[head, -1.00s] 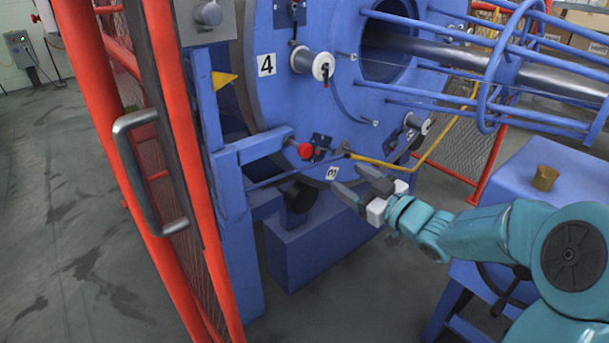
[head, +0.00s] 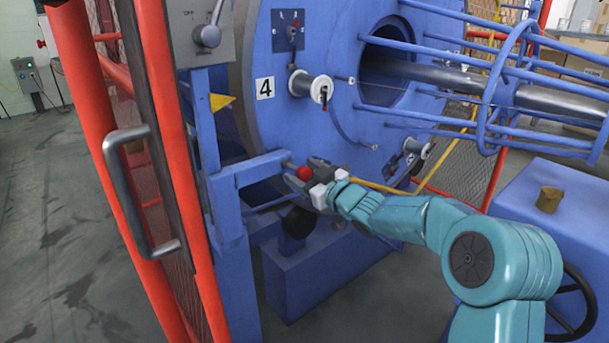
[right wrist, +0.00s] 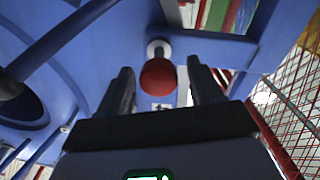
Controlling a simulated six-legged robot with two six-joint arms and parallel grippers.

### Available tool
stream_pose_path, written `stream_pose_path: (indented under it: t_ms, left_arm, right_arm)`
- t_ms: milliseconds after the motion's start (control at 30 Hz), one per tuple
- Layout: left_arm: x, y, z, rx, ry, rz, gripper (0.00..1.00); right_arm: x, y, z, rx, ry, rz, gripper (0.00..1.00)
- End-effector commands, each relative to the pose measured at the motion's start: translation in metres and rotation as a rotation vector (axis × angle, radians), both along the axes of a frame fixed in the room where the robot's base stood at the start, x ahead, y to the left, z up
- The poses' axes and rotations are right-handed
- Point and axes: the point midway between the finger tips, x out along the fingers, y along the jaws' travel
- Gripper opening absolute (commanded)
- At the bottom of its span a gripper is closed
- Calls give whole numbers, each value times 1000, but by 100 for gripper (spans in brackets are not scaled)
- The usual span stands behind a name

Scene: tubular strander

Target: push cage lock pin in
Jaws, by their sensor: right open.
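The cage lock pin shows as a red ball knob (head: 304,173) at the end of a blue bracket arm (head: 262,168), beside the big blue cage disc (head: 290,110). My right gripper (head: 302,172) is at the knob, coming from the right. In the right wrist view the red knob (right wrist: 158,77) sits on a pale round collar, between the two dark fingers of the open gripper (right wrist: 160,88). There is a visible gap to each finger. Whether the palm touches the knob I cannot tell. The left gripper is not in view.
A red guard door frame with a grey handle (head: 140,190) stands at the left. A grey switch box (head: 200,30) and yellow pointer (head: 221,102) are above the bracket. Blue cage bars and a central shaft (head: 440,67) run to the right. The floor at left is clear.

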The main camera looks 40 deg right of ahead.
Motion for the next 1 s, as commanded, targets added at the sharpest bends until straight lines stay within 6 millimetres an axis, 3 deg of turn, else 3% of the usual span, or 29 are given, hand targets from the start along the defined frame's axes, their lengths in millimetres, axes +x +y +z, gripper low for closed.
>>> stream_pose_path:
  t_ms: [233, 267, 433, 467, 767, 1000]
  left_arm:
    - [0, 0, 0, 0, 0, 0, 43]
    - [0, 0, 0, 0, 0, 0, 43]
    - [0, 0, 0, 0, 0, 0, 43]
    - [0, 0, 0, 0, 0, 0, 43]
    - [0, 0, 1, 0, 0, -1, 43]
    - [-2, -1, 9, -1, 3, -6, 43]
  right_arm:
    - [1, -1, 0, -1, 1, 0, 65]
    - [1, -1, 0, -1, 1, 0, 58]
    - [1, -1, 0, -1, 1, 0, 3]
    - [1, -1, 0, -1, 0, 0, 0]
    - [3, -1, 1, -1, -2, 1, 0]
    - [16, 0, 3, -1, -3, 2, 0]
